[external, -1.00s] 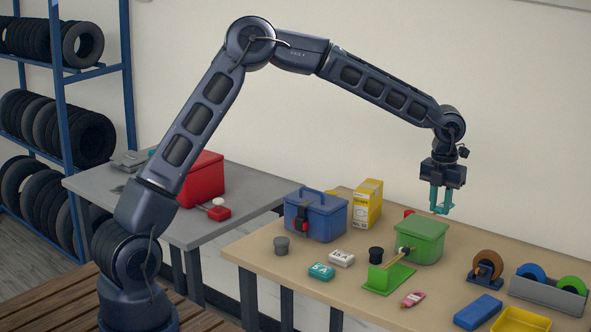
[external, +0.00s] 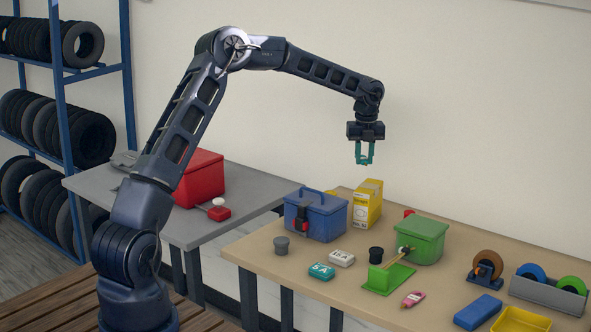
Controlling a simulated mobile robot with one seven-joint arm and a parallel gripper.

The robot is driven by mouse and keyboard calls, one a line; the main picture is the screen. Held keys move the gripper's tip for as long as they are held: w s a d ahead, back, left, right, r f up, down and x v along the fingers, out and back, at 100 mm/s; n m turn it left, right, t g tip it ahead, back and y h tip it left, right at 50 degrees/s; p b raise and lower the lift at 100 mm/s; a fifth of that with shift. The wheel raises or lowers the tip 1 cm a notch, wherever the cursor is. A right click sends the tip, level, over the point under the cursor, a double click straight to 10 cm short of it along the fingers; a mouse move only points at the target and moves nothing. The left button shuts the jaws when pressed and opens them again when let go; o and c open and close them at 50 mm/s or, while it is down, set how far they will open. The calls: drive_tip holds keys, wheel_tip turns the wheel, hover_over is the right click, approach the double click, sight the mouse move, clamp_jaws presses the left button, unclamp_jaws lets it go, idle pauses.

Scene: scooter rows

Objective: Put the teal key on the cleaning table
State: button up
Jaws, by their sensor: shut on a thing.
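My gripper (external: 365,157) hangs pointing down in the air, above and behind the yellow box on the tan table in the picture. It is shut on a small teal thing, which I take to be the teal key (external: 366,162). The key is tiny here and its outline blends with the teal fingers. A grey table (external: 250,197) stands at the left and a tan table (external: 262,249) at the right. No label shows which one is the cleaning table.
The grey table holds a red box (external: 200,178) and a red item with a white knob (external: 219,212). The tan table holds a blue toolbox (external: 318,218), a yellow box (external: 368,203), a green box (external: 420,240) and several small items. Its front left corner is clear.

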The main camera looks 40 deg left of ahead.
drive_tip(key=w+a+f+n, duration=0.1)
drive_tip(key=a+n, duration=0.1)
drive_tip(key=a, duration=1)
drive_tip(key=w+a+n, duration=0.2)
drive_tip(key=a, duration=0.9)
drive_tip(key=n+y, duration=0.1)
drive_tip(key=n, duration=0.4)
hover_over(246, 192)
drive_tip(key=f, duration=0.1)
wheel_tip(246, 192, down, 20)
drive_tip(key=shift+d+r, duration=0.1)
drive_tip(key=shift+r, duration=0.05)
drive_tip(key=o, duration=1)
drive_tip(key=shift+c, duration=0.2)
